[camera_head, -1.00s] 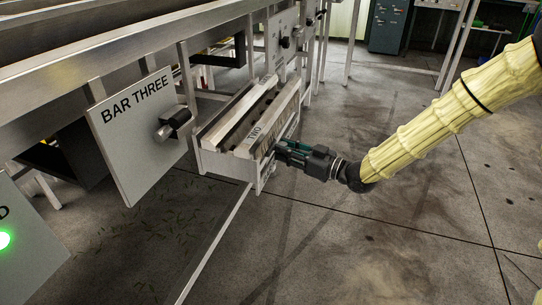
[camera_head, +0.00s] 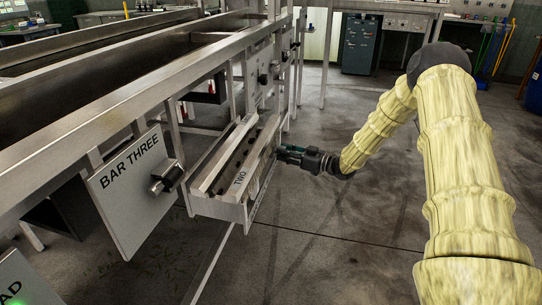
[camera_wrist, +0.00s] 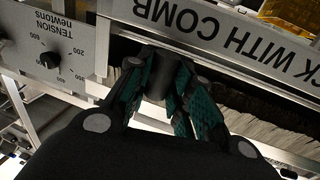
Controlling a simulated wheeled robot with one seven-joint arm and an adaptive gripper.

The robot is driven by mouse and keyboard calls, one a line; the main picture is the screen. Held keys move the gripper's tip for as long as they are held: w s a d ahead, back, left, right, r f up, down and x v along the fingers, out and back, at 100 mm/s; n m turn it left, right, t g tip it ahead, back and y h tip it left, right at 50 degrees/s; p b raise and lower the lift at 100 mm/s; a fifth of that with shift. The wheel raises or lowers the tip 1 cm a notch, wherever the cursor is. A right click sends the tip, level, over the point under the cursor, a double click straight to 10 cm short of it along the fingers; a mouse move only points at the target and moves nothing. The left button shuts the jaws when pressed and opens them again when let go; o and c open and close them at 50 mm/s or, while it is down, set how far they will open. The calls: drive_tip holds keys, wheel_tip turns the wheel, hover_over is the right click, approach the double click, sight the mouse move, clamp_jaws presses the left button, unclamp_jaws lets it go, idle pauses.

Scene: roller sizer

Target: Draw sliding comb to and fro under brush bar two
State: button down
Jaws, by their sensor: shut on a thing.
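In the wrist view my gripper (camera_wrist: 160,92) is shut on a dark round knob (camera_wrist: 157,82) below a plate (camera_wrist: 230,35) whose upside-down lettering ends in "CK WITH COMB". Pale brush bristles (camera_wrist: 265,132) show beside the fingers. The comb itself cannot be told apart clearly; the knob may be its handle.
A plate marked BAR THREE (camera_head: 131,190) with a knob hangs nearer me on the left. A tension dial (camera_wrist: 52,60) is left of the fingers in the wrist view. Open concrete floor (camera_head: 325,240) lies right of the machine. A dark cabinet (camera_head: 361,44) stands behind.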

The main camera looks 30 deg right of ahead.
drive_tip(key=shift+d, duration=0.1)
drive_tip(key=c, duration=1.3)
unclamp_jaws()
drive_tip(key=shift+o, duration=0.2)
drive_tip(key=v, duration=1.2)
